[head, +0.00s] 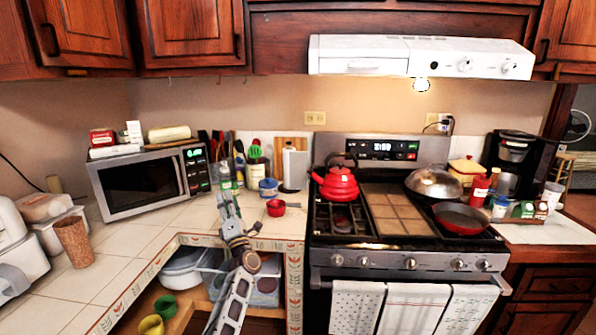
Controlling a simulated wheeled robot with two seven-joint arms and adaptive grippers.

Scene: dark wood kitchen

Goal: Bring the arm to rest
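My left arm comes up from the bottom of the head view. Its gripper (226,194) is above the white tiled counter (136,246), near the counter's inner corner. The fingers point away toward the back wall. They are small and blend with the items behind them, so I cannot tell whether they are open or shut. I see no object clearly held in them. My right gripper is not in view.
A red measuring cup (276,208) and a blue-lidded tub (268,188) are right of the gripper. A microwave (146,183) stands to its left. The stove carries a red kettle (337,185) and a red pan (460,218). Bins (184,270) sit on the open shelf below.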

